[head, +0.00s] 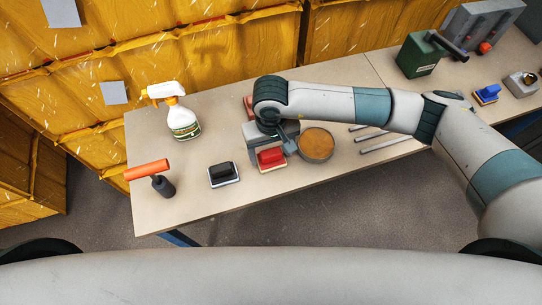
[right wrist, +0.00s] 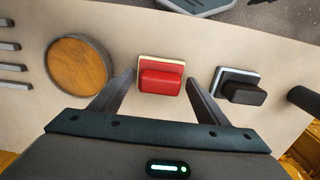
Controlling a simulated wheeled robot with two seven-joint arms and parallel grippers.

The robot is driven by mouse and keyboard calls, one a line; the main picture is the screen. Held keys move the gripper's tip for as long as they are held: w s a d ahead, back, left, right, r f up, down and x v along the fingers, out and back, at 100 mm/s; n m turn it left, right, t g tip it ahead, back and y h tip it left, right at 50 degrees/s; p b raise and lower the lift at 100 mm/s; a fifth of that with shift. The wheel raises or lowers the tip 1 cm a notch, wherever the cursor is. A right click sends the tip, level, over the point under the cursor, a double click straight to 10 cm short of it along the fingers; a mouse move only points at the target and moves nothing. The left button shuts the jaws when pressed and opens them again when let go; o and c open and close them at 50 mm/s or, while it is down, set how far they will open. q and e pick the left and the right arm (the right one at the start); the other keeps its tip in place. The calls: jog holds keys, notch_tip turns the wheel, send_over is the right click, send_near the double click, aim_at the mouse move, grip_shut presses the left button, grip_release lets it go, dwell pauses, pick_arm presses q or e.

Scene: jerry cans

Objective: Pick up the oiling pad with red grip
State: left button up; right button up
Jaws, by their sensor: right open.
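The oiling pad with red grip (head: 271,158) lies on the table below my right gripper (head: 272,143). In the right wrist view the red pad (right wrist: 161,83) shows a red block on a pale base. It sits between and just beyond the two open fingers of my right gripper (right wrist: 158,98), with a gap to each finger. The gripper is open and holds nothing. A pad with a black grip (head: 223,173) lies to the left of the red one; it also shows in the right wrist view (right wrist: 238,88). My left gripper is not in view.
A round tin with a brown top (head: 316,143) stands close right of the red pad. A spray bottle (head: 178,114), an orange-handled tool (head: 151,173), metal bars (head: 385,144), a green can (head: 418,56) and a blue-grip pad (head: 487,94) are on the table (head: 215,208).

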aim_at(272, 153)
jog(key=c, duration=1.2)
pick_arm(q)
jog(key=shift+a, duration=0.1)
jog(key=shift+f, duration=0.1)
pick_arm(e)
jog(key=shift+r, duration=0.1)
